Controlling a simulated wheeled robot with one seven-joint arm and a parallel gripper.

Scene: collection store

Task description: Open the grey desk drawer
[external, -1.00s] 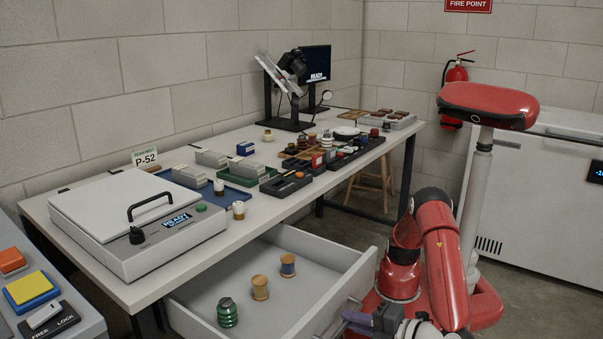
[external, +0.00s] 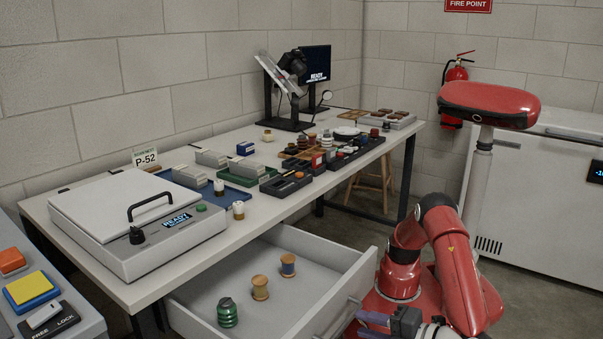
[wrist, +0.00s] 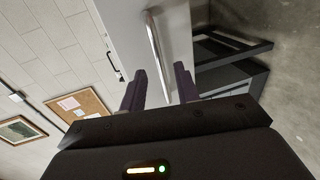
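The grey desk drawer (external: 346,276) stands pulled well out from under the white desk. A green ribbed item (external: 228,312) and two brown spools (external: 260,288) (external: 288,265) stand upright inside it. Its bar handle (external: 352,302) is on the front panel. In the wrist view the handle (wrist: 155,45) lies ahead of my gripper (wrist: 158,84), in line with the gap between the fingers. In the external view my gripper (external: 366,326) is just right of the handle and partly cut off by the lower picture edge.
The desk top (external: 262,222) holds a grey lidded machine (external: 150,250), trays and small items, and a monitor. A button panel (external: 50,310) is at lower left. A wooden stool (external: 370,180) stands under the desk's far end. A white chest (external: 545,190) is behind my body.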

